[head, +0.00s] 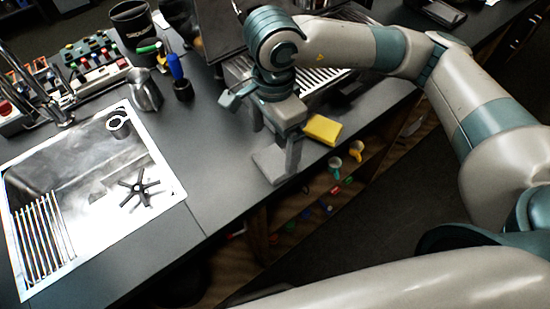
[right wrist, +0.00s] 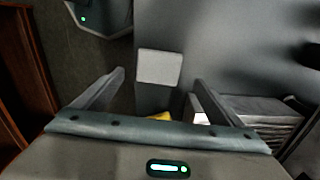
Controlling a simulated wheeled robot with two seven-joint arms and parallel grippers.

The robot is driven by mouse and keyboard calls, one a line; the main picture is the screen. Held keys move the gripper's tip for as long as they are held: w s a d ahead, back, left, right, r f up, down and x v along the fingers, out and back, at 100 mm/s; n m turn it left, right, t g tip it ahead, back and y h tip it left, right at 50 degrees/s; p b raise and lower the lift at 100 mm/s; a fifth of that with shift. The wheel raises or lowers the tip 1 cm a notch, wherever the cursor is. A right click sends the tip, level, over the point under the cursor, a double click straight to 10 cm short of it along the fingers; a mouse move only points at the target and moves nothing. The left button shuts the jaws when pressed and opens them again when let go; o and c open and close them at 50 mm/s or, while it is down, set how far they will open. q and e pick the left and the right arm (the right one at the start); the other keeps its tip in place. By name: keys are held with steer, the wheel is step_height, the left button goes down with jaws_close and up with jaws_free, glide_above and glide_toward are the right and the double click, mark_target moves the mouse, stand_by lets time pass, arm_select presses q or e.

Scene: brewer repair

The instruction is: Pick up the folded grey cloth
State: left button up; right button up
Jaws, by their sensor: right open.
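The folded grey cloth (head: 268,165) looks like a small flat grey square on the dark counter, close to its front edge. It also shows as a light grey square (right wrist: 159,67) in the right wrist view, just beyond and between the fingertips. My right gripper (head: 276,143) points down over the cloth. Its two fingers (right wrist: 158,78) are spread apart with nothing held between them. In the head view a finger hides part of the cloth's right side. I cannot tell the exact height of the fingertips above it. My left gripper is not in view.
A yellow sponge (head: 323,129) lies right of the gripper at the counter edge. A sink (head: 165,192) with a black star-shaped part is to the left. A steel jug (head: 145,92) and the brewer's slatted tray (head: 322,77) stand behind. Shelves with mugs are below the edge.

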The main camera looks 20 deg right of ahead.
mark_target(275, 161)
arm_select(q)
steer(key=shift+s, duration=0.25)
arm_select(e)
steer(key=shift+f, duration=0.2)
steer(key=shift+f+p, duration=0.35)
steer(key=shift+p, duration=0.05)
steer(key=shift+s+f+p, duration=0.15)
steer(key=shift+f+p, duration=0.15)
steer(key=shift+f, duration=0.05)
step_height(275, 161, down, 3)
steer(key=shift+d+p, duration=0.1)
steer(key=shift+p, duration=0.6)
steer(key=shift+f, duration=0.4)
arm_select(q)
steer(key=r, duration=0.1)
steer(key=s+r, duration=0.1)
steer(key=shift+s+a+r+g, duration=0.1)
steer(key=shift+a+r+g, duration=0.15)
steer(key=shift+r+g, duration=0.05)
arm_select(e)
steer(key=shift+c, duration=0.3)
